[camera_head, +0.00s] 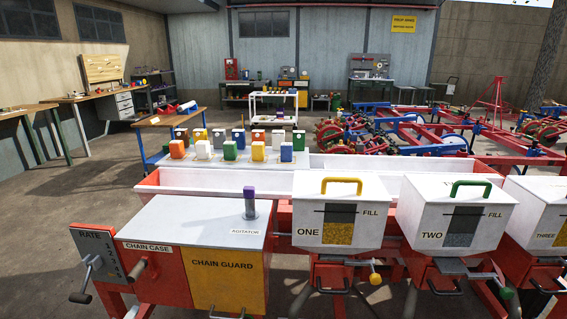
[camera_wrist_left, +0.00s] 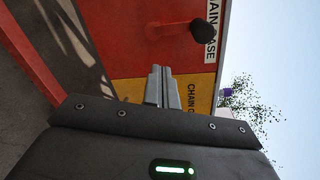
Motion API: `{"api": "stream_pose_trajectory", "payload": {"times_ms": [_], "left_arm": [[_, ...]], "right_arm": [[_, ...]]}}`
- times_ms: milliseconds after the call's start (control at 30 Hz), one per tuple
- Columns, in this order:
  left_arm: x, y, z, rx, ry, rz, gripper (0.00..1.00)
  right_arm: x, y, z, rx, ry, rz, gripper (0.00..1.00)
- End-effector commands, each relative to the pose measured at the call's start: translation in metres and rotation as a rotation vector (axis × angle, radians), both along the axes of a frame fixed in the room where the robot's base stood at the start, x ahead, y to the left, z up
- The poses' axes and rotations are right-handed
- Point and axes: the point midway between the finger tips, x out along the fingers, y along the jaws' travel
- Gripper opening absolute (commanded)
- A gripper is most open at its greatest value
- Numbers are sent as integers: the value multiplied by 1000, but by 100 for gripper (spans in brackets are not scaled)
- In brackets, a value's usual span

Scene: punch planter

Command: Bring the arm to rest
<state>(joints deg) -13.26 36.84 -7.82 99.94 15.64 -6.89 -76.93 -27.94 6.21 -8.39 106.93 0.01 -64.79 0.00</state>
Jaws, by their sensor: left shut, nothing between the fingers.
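My left gripper (camera_wrist_left: 161,72) shows in the left wrist view with its two grey fingers together and nothing between them. Its fingers point toward the red chain case (camera_wrist_left: 150,55) and overlap the yellow chain guard (camera_wrist_left: 196,88) in the picture. I cannot tell whether they touch it. In the head view I cannot clearly make out the left gripper. The chain case (camera_head: 151,262) and yellow chain guard (camera_head: 222,283) stand at the front left of the planter there. My right gripper is in neither view.
White hoppers (camera_head: 341,198) line the right. Open floor (camera_head: 60,225) lies to the left.

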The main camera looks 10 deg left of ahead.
Motion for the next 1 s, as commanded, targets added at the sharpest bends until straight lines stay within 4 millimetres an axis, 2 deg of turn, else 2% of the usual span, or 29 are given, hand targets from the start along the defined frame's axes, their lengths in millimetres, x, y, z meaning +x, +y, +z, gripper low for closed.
{"api": "stream_pose_trajectory", "payload": {"times_ms": [167, 200, 267, 300, 367, 400, 467, 500, 633, 700, 800, 900, 1000], "left_arm": [[-49, 7, -119, -339, 243, 175, 0], [-66, 4, -147, -420, 299, 226, 0], [-94, -2, -187, -539, 379, 307, 0], [-115, -8, -212, -615, 428, 362, 0], [-148, -21, -247, -725, 499, 450, 0], [-171, -31, -268, -794, 546, 511, 0], [-209, -48, -296, -890, 612, 608, 0], [-234, -61, -312, -951, 654, 674, 0], [-315, -103, -351, -1116, 769, 888, 0], [-354, -125, -364, -1181, 816, 993, 0], [-397, -151, -374, -1246, 864, 1116, 0], [-425, -168, -379, -1285, 894, 1201, 0], [-441, -178, -381, -1303, 908, 1246, 0]], "right_arm": [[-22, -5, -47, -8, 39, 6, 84], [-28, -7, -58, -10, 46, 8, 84], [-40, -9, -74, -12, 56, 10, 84], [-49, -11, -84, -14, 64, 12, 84], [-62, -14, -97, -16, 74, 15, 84], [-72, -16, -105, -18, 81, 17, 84], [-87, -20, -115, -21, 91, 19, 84], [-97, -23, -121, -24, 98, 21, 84], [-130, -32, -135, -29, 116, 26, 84], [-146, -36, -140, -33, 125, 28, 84], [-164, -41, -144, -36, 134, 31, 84], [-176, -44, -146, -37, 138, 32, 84], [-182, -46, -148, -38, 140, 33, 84]]}}
